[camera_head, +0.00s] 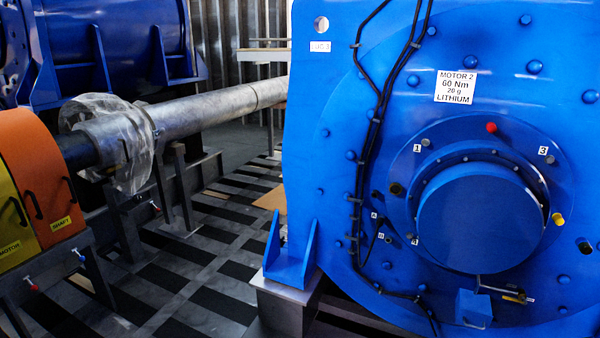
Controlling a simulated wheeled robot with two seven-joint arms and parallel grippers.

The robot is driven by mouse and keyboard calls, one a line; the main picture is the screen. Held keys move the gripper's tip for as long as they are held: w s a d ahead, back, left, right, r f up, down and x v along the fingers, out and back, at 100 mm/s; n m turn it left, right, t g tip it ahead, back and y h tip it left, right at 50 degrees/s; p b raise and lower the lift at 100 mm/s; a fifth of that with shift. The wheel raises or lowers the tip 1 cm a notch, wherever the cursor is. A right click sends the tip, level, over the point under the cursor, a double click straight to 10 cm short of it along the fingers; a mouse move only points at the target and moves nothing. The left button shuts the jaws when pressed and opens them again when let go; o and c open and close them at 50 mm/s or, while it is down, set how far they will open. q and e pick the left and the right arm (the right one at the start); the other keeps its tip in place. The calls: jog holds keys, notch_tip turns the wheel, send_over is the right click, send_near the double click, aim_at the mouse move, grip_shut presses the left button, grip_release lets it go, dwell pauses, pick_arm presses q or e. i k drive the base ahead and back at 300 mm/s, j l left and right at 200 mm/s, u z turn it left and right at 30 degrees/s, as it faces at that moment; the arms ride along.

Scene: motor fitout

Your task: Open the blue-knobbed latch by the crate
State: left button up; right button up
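A small latch with a blue knob (79,256) sits low at the left, on the grey frame under the orange panel marked SHAFT (57,217). It is small in the picture, and I cannot tell whether it is open or shut. A similar latch with a red knob (33,285) sits to its left, under the yellow panel marked MOTOR (12,246). Another red-tipped part (155,207) is on the stand farther right. I cannot make out anything that is clearly a crate. Neither of my grippers shows in this view.
A large blue motor (310,150) labelled MOTOR 2 fills the right, with black cables and a small blue box (473,308) on its face. A grey shaft (215,110) runs back from the orange housing, over metal stands. Striped floor (200,270) between them looks clear.

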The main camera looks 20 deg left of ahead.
aim_at(81, 258)
jog(key=i+j+u, duration=0.15)
jog(key=i+u, duration=0.15)
jog(key=u, duration=0.15)
jog(key=i+u, duration=0.3)
jog(key=u, duration=0.2)
jog(key=i+u, duration=0.3)
jog(key=u, duration=0.15)
jog(key=i+l+u, duration=0.2)
jog(key=u, duration=0.25)
jog(key=i+l+u, duration=0.35)
jog(key=i+l, duration=0.45)
jog(key=i, duration=0.15)
jog(key=i+l, duration=0.5)
jog(key=i+z, duration=0.05)
jog(key=i, duration=0.05)
